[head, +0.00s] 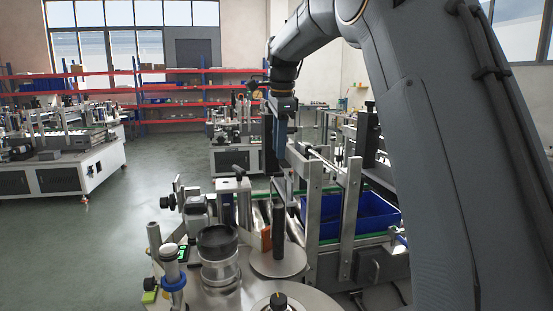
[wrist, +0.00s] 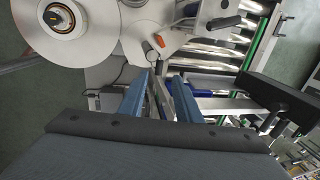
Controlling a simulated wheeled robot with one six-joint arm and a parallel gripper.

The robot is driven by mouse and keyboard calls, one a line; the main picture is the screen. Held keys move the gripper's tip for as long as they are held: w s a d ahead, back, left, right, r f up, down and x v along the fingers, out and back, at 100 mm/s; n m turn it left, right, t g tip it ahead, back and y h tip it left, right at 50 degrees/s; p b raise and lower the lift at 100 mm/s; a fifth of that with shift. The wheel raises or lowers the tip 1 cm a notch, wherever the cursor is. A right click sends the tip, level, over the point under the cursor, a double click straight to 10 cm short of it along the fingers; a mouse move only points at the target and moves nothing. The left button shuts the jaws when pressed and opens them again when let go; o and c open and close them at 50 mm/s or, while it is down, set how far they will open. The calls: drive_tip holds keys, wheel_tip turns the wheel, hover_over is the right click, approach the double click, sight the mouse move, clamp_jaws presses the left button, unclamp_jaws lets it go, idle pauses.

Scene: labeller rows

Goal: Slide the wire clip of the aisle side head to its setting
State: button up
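My gripper (head: 281,150) hangs at the end of my arm above the near labelling machine, right of the picture's middle. In the wrist view its two blue fingers (wrist: 160,78) reach forward with a gap between them, and I see nothing held there. A labeller head with a white label reel (wrist: 95,24) and a pale plate lies ahead and to the left of the fingers. A red-orange-tipped part (wrist: 160,41) sits on that plate, just beyond the fingertips. I cannot make out the wire clip or its setting in either view.
A black-topped cylinder (head: 217,243) and a dark post (head: 278,230) rise from the near machine. Another machine (head: 60,168) stands at left, with open green floor (head: 130,220) between.

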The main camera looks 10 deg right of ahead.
sight(279, 174)
drive_tip(key=f+p, duration=0.1)
drive_tip(key=f, duration=0.1)
drive_tip(key=w+f, duration=0.1)
drive_tip(key=f, duration=0.1)
drive_tip(key=f+p, duration=0.1)
drive_tip(key=f, duration=0.2)
drive_tip(key=shift+w+d+p, duration=0.15)
drive_tip(key=shift+p, duration=0.2)
clamp_jaws()
